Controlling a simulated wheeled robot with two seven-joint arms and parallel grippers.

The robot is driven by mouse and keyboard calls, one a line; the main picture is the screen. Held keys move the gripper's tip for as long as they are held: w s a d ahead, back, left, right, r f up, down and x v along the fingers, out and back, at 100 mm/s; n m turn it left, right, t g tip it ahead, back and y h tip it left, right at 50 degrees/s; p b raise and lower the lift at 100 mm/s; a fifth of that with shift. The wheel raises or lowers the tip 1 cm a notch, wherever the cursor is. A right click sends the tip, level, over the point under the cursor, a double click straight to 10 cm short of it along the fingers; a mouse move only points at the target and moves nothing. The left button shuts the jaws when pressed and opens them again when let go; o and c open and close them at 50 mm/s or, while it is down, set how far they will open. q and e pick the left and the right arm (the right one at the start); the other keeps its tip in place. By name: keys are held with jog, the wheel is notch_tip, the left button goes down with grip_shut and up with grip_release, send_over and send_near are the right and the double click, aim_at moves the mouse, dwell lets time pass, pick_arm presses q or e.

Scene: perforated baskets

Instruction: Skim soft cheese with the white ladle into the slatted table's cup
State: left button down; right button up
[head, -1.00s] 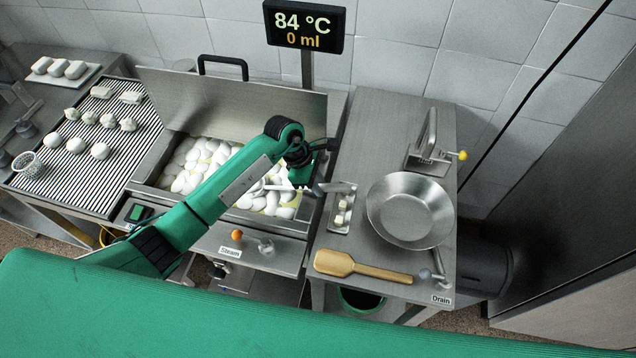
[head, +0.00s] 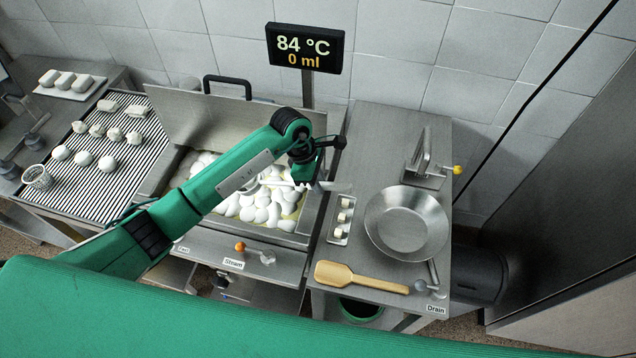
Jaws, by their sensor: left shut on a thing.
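My left gripper (head: 309,182) is above the right part of the open steel vat (head: 313,213), shut on what looks like the white ladle. A pale handle end (head: 338,188) sticks out to the right of the fingers. The rest of the ladle is mostly hidden behind my arm, so I cannot tell whether its bowl holds cheese. White lumps of soft cheese (head: 262,214) lie in yellowish liquid in the vat. The perforated cup (head: 37,177) stands at the left front of the slatted table (head: 70,190). My right gripper is not in view.
Cheese pieces (head: 107,163) sit on the slatted table. Right of the vat, a steel bench holds a small tray (head: 335,238), a round pan (head: 405,222) and a wooden paddle (head: 360,279). The raised lid (head: 200,115) backs the vat. A display (head: 304,48) reads 84 °C, 0 ml.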

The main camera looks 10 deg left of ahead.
pick_arm(q)
jog(key=shift+y, duration=0.5)
jog(key=shift+d+p+v, duration=0.25)
jog(key=shift+p+v, duration=0.25)
jog(key=shift+v, duration=0.55)
jog(key=shift+d+p+v, duration=0.2)
jog(key=shift+p+v, duration=0.25)
jog(key=shift+v, duration=0.6)
jog(key=shift+d+p+v, duration=0.25)
jog(key=shift+p+v, duration=0.25)
jog(key=shift+v, duration=0.55)
jog(key=shift+r, duration=0.7)
jog(key=shift+a+f, duration=0.1)
